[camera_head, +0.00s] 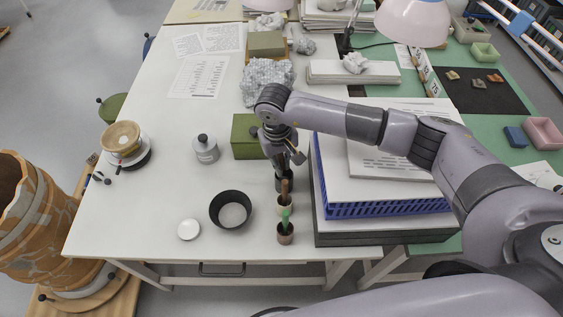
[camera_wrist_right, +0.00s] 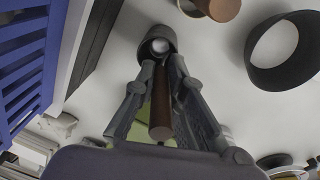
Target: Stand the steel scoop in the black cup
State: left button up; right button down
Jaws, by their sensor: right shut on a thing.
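My right gripper (camera_head: 281,165) points down near the right side of the white table. In the right wrist view its two fingers (camera_wrist_right: 161,68) are shut on the steel scoop, whose brown handle (camera_wrist_right: 160,110) runs between them. The scoop's far end points into the mouth of the black cup (camera_wrist_right: 155,40), where a pale, shiny part shows. In the head view the black cup (camera_head: 289,184) stands right below the gripper, partly hidden by it. I cannot tell whether the scoop touches the cup's bottom. My left gripper is not in view.
A black bowl (camera_head: 231,209) is to the left, a green box (camera_head: 247,137) behind, and a blue rack (camera_head: 385,210) close on the right.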

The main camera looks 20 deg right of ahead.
jog(key=shift+f, duration=0.15)
jog(key=c, duration=1.6)
grip_release()
jog(key=r, duration=0.8)
jog(key=a+r, duration=0.1)
jog(key=r, duration=0.3)
jog(key=shift+s, duration=0.15)
jog(key=shift+f, duration=0.1)
